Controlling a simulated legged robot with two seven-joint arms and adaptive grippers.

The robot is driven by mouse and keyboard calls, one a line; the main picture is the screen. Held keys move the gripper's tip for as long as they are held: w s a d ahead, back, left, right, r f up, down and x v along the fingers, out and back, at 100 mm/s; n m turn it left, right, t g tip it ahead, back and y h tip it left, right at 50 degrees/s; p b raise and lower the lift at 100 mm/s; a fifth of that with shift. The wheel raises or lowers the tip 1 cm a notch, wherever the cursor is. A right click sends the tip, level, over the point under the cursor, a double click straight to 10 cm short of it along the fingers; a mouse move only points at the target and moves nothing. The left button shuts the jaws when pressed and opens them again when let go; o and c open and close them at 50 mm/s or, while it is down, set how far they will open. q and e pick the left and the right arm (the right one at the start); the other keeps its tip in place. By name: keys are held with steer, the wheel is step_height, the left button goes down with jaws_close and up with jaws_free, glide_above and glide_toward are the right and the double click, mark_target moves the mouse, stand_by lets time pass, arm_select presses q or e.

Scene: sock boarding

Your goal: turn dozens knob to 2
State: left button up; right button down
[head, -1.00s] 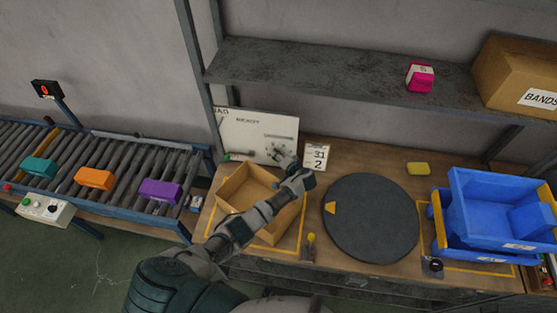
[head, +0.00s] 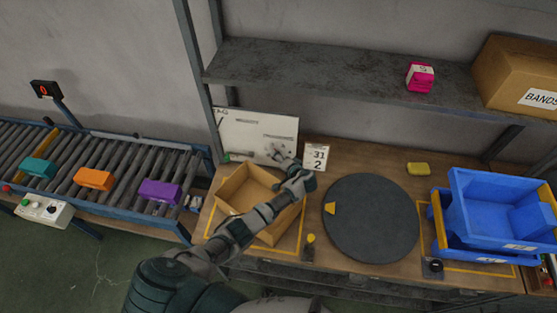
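A white panel (head: 240,130) with small dark lettering stands at the back of the table. The dozens knob cannot be made out; my gripper covers the panel's lower right part. My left gripper (head: 279,154) is at that part of the panel, its arm reaching over the open cardboard box. Its fingers are too small to tell whether they are open or shut. My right gripper is not in view.
An open cardboard box (head: 233,191) sits below the arm. A dark round turntable (head: 371,225) and blue bins (head: 490,200) are to the right. A conveyor (head: 120,160) with several coloured blocks is at left. A shelf (head: 320,72) runs above.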

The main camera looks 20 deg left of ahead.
arm_select(q)
steer(key=v, duration=1.1)
steer(key=shift+d, duration=0.35)
steer(key=shift+s+f, duration=0.15)
